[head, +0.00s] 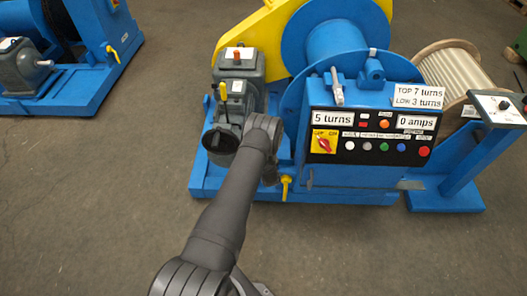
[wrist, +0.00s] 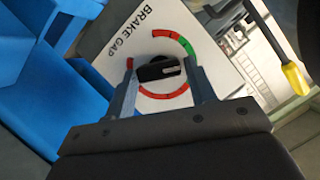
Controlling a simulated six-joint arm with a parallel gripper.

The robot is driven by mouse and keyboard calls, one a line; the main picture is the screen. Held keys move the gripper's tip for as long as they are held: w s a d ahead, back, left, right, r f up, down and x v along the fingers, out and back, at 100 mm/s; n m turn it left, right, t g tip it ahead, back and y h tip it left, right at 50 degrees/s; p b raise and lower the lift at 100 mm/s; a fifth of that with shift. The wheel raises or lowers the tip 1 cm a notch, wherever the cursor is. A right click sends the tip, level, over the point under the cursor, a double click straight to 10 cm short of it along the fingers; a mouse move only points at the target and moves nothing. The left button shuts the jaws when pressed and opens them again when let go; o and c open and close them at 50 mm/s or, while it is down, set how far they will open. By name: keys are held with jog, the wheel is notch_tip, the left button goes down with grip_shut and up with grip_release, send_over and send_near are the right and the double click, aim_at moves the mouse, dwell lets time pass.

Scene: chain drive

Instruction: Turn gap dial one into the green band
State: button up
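In the wrist view a white plate lettered BRAKE GAP carries a black dial knob (wrist: 157,71) with a white pointer mark. The mark points right, just below the green band (wrist: 188,45). Red arcs (wrist: 165,94) lie above and below. No dial number is legible. My gripper (wrist: 160,72) is open, one finger on each side of the knob; contact with it cannot be told. In the head view my arm reaches to the grey motor (head: 238,95), and the fingers and dial are hidden.
A yellow-tipped lever (wrist: 294,79) stands right of the dial in the wrist view. Blue framework (wrist: 60,100) lies left. In the head view the control panel (head: 372,150) reads 5 turns and 0 amps. A blue drum (head: 335,45) is behind it. Floor at front left is clear.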

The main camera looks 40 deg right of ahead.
jog(key=shift+o, duration=1.2)
jog(key=shift+s+a, duration=0.1)
jog(key=shift+s, duration=0.05)
jog(key=v, duration=1.7)
jog(key=shift+r, duration=0.2)
jog(key=x, duration=1.7)
jog(key=shift+f, duration=0.2)
